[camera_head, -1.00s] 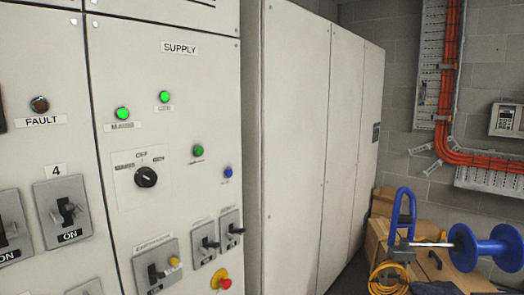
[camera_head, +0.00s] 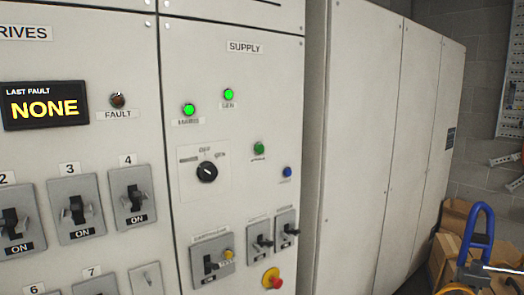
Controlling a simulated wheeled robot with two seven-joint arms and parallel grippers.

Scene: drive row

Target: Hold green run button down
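A dark green round button (camera_head: 259,148) sits on the SUPPLY panel (camera_head: 270,75), right of a black rotary switch (camera_head: 207,172). Its label is too small to read surely, so I cannot tell if it is the run button. Two brighter green lights, a left one (camera_head: 189,109) and a right one (camera_head: 229,94), glow above the switch. A blue button (camera_head: 287,172) is below and right of the dark green one. Neither of my grippers is in view, and nothing touches the buttons.
A display (camera_head: 44,105) reads LAST FAULT NONE, beside a dark red FAULT lamp (camera_head: 117,100). Several switches marked ON line the left panel. A red knob on yellow (camera_head: 273,279) is low on the SUPPLY panel. Blue tubing (camera_head: 478,232) and cardboard boxes (camera_head: 452,220) stand at the right.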

